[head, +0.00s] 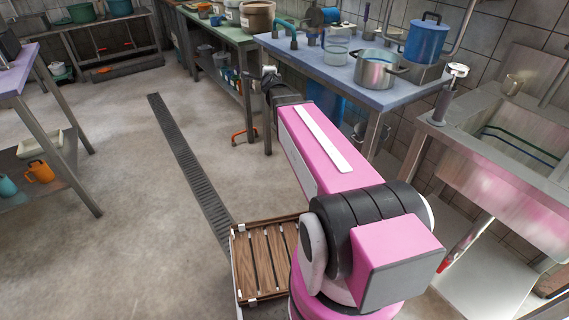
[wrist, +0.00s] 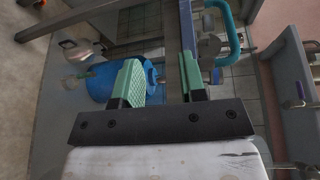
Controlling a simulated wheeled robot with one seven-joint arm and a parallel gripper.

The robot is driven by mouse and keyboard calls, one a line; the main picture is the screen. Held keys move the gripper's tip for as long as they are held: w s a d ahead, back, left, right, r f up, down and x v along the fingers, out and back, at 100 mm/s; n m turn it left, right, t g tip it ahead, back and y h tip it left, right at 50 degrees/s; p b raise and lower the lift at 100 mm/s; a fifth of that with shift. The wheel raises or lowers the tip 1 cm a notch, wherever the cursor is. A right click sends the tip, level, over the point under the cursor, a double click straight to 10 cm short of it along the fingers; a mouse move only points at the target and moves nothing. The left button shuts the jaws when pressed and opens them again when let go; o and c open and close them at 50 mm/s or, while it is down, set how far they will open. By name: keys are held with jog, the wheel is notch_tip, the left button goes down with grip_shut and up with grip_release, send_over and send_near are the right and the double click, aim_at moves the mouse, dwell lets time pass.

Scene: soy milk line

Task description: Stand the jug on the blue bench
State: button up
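The blue bench (head: 330,72) stands beyond my arm, with several things on its top. My gripper (head: 268,75) is by the bench's near left end. In the wrist view my gripper (wrist: 163,80) is open, with green fingers apart and nothing visibly held between them. An orange jug-like vessel (head: 40,172) and a teal one (head: 8,186) stand on the low shelf of the purple table at left. I cannot tell which vessel is the task's jug.
A steel pot (head: 378,70), a clear vessel (head: 335,54) and a blue lidded container (head: 427,42) occupy the bench side. A blue barrel (wrist: 105,82) is under it. A sink (head: 510,170) is at right. The floor (head: 110,230) at left is open.

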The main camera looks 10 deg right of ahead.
jog(key=s+a+f+n+g+y, duration=0.4)
jog(key=s+f+n+g, duration=0.4)
jog(key=s+f+n, duration=0.55)
jog(key=s+d+f+n+g+h, duration=0.1)
jog(key=s+d+f+n+g, duration=0.1)
jog(key=s, duration=0.7)
jog(key=s+d+f+n+g+h, duration=0.2)
jog(key=s+f+n+g, duration=0.2)
jog(key=s+f+g, duration=0.3)
jog(key=shift+s+f, duration=0.2)
jog(key=shift+s, duration=0.95)
